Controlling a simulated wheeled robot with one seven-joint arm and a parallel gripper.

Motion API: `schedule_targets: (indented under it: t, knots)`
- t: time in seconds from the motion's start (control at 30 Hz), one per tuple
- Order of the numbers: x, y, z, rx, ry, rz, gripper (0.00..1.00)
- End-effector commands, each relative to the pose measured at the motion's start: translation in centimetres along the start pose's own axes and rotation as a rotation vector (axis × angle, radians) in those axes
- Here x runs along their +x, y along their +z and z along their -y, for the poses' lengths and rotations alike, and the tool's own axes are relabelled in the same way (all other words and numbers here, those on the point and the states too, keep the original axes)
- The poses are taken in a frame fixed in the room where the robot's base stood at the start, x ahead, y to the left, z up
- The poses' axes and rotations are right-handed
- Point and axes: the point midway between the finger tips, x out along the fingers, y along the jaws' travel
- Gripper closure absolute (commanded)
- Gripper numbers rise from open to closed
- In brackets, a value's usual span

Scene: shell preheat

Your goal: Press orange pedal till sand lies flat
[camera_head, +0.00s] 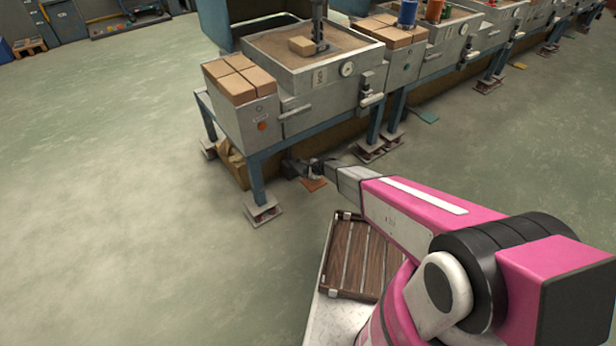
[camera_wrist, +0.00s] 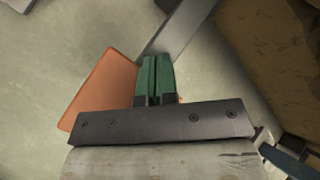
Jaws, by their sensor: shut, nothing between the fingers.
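The orange pedal (camera_head: 315,184) lies on the floor under the front edge of the nearest sand station. In the wrist view the pedal (camera_wrist: 98,92) is a flat orange plate, partly hidden by my gripper. My gripper (camera_wrist: 157,60) has its green fingers shut together with nothing between them, over the pedal's right edge. Contact cannot be told. In the head view my gripper (camera_head: 300,168) is small and low beside the pedal. The sand (camera_head: 275,46) fills a grey metal box above; a tan block and an upright post stand in it. Its flatness is hard to judge.
The station's blue legs (camera_head: 257,182) and grey feet (camera_head: 263,211) stand left of my arm. Tan blocks (camera_head: 236,85) sit on the side box. A teal pedal (camera_head: 424,116) lies further right. A brown slatted crate (camera_head: 352,258) is near my base. Open floor lies left.

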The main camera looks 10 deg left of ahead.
Motion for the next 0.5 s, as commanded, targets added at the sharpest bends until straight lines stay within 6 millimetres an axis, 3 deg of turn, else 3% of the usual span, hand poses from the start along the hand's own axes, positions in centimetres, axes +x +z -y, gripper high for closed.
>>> schedule_targets:
  t: [0.5]
  knots:
    - [0.4, -0.3, -0.27, 0.0, 0.0, 0.0, 1.0]
